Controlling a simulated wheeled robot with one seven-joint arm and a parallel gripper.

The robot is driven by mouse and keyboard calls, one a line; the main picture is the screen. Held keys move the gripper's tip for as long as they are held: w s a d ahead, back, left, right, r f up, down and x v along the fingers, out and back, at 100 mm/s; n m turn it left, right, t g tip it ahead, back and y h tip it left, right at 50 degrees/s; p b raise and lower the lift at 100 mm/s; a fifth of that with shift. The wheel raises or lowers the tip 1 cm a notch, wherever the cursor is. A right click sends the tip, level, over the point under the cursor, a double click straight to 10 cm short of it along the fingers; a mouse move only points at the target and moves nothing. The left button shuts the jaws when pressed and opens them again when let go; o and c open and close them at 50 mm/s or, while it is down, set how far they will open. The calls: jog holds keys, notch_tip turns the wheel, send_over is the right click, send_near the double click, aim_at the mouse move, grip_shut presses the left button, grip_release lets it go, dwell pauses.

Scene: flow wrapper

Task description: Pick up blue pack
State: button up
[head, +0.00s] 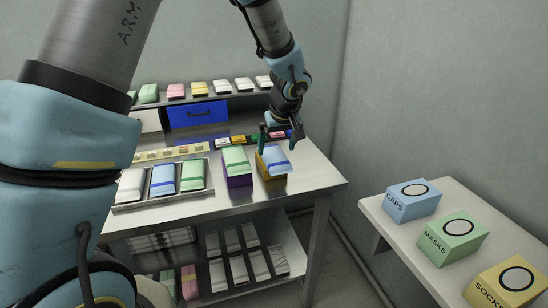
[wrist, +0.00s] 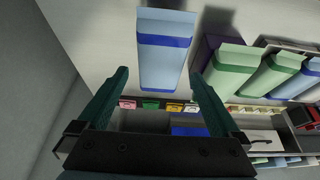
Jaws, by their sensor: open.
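A light blue pack with a darker blue band (head: 277,163) lies on an orange-yellow box (head: 272,174) near the right end of the steel table. My gripper (head: 278,146) is above this pack, open and empty, pointing down. In the wrist view the blue pack (wrist: 163,62) appears between and beyond the open fingertips (wrist: 160,78), with no clear contact. A second blue pack (head: 163,179) lies in the tray on the left, between a white and a green pack.
A green pack (head: 236,158) on a purple box (head: 238,181) stands close left of the blue one. Small coloured boxes (head: 238,139) line the table behind. A shelf with a blue drawer (head: 198,114) rises at the back. A side table with labelled boxes (head: 453,236) is at right.

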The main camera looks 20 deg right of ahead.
aim_at(274, 155)
jog(key=shift+p+x, duration=0.6)
jog(key=shift+x, duration=1.45)
jog(key=shift+w, duration=0.1)
